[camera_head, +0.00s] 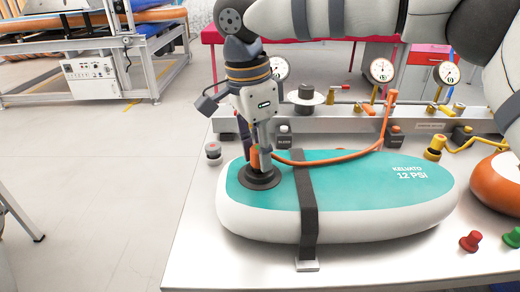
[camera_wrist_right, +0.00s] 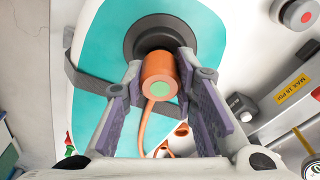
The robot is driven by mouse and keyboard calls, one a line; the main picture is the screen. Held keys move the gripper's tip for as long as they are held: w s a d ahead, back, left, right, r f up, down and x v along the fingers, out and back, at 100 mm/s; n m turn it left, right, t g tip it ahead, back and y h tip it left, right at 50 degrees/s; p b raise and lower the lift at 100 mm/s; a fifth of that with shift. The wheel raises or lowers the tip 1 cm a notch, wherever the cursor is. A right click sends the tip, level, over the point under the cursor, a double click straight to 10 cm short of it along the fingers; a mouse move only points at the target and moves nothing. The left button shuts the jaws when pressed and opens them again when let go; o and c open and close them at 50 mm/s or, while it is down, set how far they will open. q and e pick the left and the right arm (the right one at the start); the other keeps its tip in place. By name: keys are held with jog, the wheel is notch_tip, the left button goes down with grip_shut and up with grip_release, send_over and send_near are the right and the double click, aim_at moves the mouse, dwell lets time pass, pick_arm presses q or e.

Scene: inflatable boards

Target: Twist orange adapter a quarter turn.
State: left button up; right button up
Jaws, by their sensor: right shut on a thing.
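The orange adapter (camera_head: 254,158) stands at the round black valve (camera_head: 260,180) of a teal and white board (camera_head: 375,180). My right gripper (camera_head: 259,150) reaches down from above and is shut on the adapter, whose sides its fingers mostly hide in the head view. In the right wrist view the adapter (camera_wrist_right: 158,70) shows between the purple-padded fingers, with a green disc on its end, in front of the black valve ring (camera_wrist_right: 150,30). Whether it is fully seated cannot be told. My left gripper is not in view.
An orange hose (camera_head: 345,157) runs from the adapter across the board to a manifold with gauges (camera_head: 382,70) at the back. A dark strap (camera_head: 308,210) crosses the board. Red (camera_head: 470,240) and green buttons stand front right. The table's left front (camera_head: 195,250) is clear.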

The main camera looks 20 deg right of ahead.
jog(key=n, duration=0.2)
jog(key=shift+n, duration=0.3)
jog(key=shift+n+t, duration=0.3)
jog(key=shift+n, duration=0.6)
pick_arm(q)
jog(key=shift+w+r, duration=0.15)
pick_arm(e)
jog(key=shift+f+n, duration=0.15)
jog(key=shift+n, duration=0.15)
jog(key=n, duration=0.5)
jog(key=shift+s+f+y, duration=0.1)
jog(key=shift+y, duration=0.3)
jog(key=shift+r+p, duration=0.35)
jog(key=shift+r, duration=0.8)
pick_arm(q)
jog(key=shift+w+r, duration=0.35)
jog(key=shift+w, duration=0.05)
pick_arm(e)
jog(key=shift+r, duration=0.85)
